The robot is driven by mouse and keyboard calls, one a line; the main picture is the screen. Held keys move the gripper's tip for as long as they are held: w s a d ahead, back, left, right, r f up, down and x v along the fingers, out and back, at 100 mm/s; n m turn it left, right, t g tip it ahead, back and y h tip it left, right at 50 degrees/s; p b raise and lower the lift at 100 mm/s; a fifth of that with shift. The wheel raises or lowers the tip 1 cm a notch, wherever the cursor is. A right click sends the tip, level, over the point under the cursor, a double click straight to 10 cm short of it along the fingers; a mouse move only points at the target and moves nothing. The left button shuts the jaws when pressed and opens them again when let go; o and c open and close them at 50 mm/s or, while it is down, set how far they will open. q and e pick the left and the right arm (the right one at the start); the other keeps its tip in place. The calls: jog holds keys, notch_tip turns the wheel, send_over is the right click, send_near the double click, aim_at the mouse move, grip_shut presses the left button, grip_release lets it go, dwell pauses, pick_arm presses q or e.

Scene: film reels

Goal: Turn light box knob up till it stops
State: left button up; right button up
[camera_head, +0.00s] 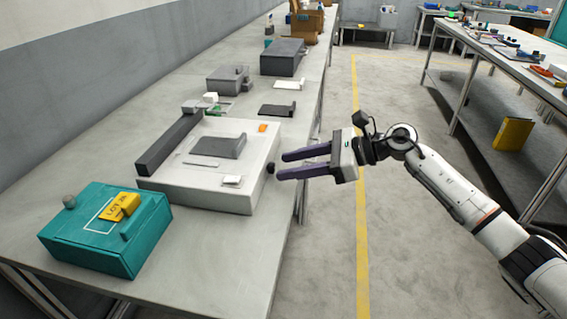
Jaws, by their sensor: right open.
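The light box (210,193) is a wide, flat, pale box on the bench at the left. Its knob (270,167) is small, round and dark and sticks out from the right side of the box. My right gripper (281,165) is open, with its two purple fingers pointing left toward the knob. The fingertips are right by the knob, one on its far side and one on its near side. I cannot tell whether they touch it. My left gripper is not in view.
A teal box (105,238) with a yellow tag (120,206) stands at the near left. A long dark bar (170,144) lies along the light box's left edge. Grey boxes (283,57) stand farther back. The floor aisle at the right is clear.

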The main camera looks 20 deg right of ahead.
aim_at(272, 168)
jog(key=shift+x, duration=0.9)
jog(key=shift+w+a, duration=0.15)
jog(key=shift+f, duration=0.1)
grip_shut()
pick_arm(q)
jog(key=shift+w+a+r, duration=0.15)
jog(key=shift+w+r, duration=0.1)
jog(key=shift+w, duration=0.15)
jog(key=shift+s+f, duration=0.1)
